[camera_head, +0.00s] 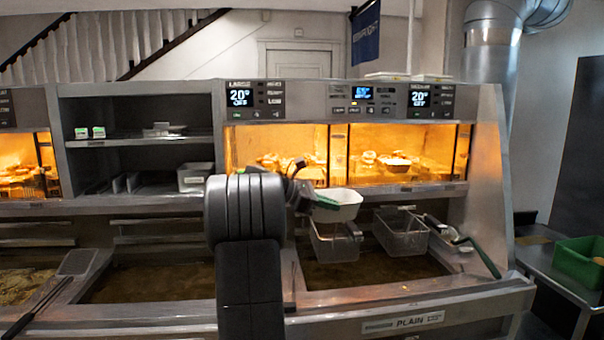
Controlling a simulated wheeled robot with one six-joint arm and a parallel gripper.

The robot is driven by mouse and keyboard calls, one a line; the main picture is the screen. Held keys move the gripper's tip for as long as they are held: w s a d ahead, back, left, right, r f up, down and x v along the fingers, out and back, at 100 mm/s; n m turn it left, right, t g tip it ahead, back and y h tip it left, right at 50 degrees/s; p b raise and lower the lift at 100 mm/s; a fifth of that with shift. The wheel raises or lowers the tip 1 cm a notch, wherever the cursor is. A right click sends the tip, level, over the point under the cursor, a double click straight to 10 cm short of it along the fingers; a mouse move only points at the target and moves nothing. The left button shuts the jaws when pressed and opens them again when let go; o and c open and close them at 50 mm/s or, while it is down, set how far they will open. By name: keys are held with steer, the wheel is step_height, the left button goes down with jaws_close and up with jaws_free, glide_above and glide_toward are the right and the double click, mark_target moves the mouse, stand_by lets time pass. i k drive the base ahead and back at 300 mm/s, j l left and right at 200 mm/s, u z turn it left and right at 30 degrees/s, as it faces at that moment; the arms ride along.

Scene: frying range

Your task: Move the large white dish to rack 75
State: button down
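A white dish (341,205), open at the top, is right of my arm, in front of the range and above the left wire basket. My gripper (322,201) is at the dish's left edge, and a green part shows there. The gripper appears shut on that edge, with the dish held up in the air; the fingers are small and partly hidden. Another pale container (195,177) sits on the lower shelf at left, and a small one (163,130) is on the upper shelf. I cannot read a 75 on any rack.
Two lit warming cabinets (400,155) hold food behind the dish. Wire baskets (335,243) and (402,233) hang over the oil vat (370,272). A green-handled tool (476,255) lies at right. A green crate (578,262) is on a side table.

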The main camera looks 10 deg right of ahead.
mark_target(305, 175)
steer(key=i+l, duration=0.1)
steer(key=i, duration=0.65)
steer(key=i+l, duration=0.1)
steer(key=i, duration=0.65)
